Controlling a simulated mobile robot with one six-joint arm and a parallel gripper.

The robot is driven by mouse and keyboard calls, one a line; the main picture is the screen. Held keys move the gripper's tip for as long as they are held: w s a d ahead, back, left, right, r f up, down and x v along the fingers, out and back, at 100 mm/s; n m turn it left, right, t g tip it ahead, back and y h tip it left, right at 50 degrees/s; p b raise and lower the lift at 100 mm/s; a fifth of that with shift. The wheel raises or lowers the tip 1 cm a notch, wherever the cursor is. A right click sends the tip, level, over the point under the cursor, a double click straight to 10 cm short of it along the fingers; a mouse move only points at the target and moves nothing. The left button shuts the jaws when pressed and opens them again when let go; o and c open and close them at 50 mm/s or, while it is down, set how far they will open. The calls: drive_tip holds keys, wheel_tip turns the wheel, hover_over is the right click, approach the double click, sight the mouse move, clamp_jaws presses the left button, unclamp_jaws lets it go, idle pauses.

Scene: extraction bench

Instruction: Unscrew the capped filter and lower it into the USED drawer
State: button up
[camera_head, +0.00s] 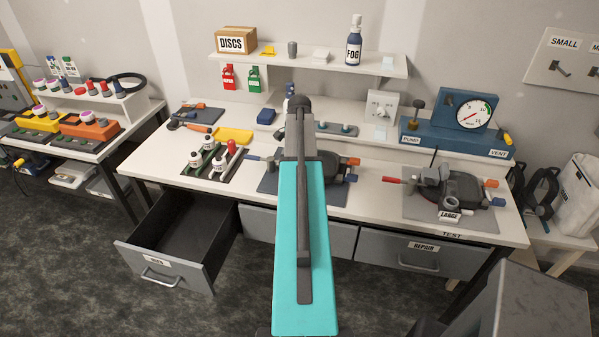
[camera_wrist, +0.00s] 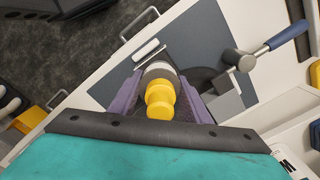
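In the wrist view the capped filter (camera_wrist: 160,98) has a yellow cap nearest the camera and a dark and pale grey body beyond it. My gripper (camera_wrist: 161,80) has its purple fingers against both sides of the filter and looks shut on it. Whether the filter is still seated in a fixture is hidden. In the head view my teal arm covers my gripper and the filter. An open, empty-looking grey drawer (camera_head: 190,232) pulls out at the left under the bench; its front label is too small to read surely.
A grey mat (camera_head: 275,183) with tool parts lies behind my arm. To its right are the LARGE fixture (camera_head: 455,188) and a blue gauge unit (camera_head: 458,133). Several bottles (camera_head: 212,156) stand in a rack at the left. Closed drawers, one labelled REPAIR (camera_head: 425,258), lie under the bench.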

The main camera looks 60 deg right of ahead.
drive_tip(key=shift+s, duration=0.1)
drive_tip(key=shift+c, duration=0.8)
drive_tip(key=n, duration=1.4)
drive_tip(key=shift+n, duration=0.4)
drive_tip(key=n, duration=0.6)
drive_tip(key=shift+n, duration=3.4)
